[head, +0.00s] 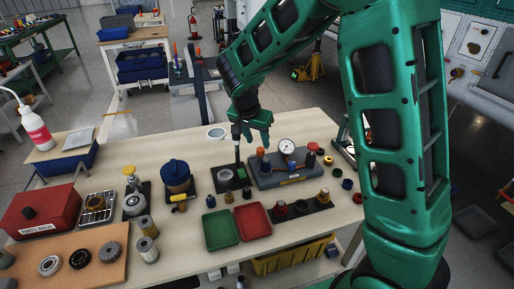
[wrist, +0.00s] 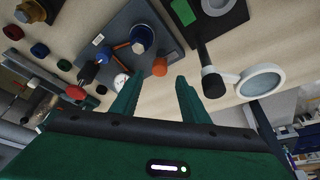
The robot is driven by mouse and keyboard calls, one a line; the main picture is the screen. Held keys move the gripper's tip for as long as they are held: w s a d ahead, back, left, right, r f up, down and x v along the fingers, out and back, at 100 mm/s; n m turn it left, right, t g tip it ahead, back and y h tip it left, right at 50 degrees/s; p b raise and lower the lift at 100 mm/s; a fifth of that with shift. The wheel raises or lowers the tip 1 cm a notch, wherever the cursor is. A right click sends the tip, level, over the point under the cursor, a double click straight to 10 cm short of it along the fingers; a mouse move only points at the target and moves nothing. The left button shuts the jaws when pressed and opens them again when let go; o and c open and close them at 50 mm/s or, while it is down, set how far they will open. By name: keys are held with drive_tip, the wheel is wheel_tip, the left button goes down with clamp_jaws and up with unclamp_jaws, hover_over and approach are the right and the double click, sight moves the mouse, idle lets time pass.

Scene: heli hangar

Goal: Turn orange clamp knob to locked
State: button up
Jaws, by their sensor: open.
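An orange round knob (head: 260,152) stands at the left end of a grey fixture base (head: 284,181) on the workbench. In the wrist view the orange knob (wrist: 160,67) lies just past the fingertips, roughly between them. The base also bears a blue part (head: 291,164) with an orange lever (wrist: 121,45) and a white dial gauge (head: 286,146). My gripper (head: 257,139) is open and empty above the left end of the fixture. Its two green fingers (wrist: 157,83) appear apart from the knob. I cannot read any lock marking.
A magnifier with a white ring (head: 216,133) and black-topped post (wrist: 212,82) stands close left of my gripper. Green (head: 220,230) and red (head: 252,221) trays lie in front. A dark rack (head: 298,211) with several fittings sits in front of the fixture.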

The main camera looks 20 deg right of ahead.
sight(260, 149)
drive_tip(key=shift+x, duration=2.45)
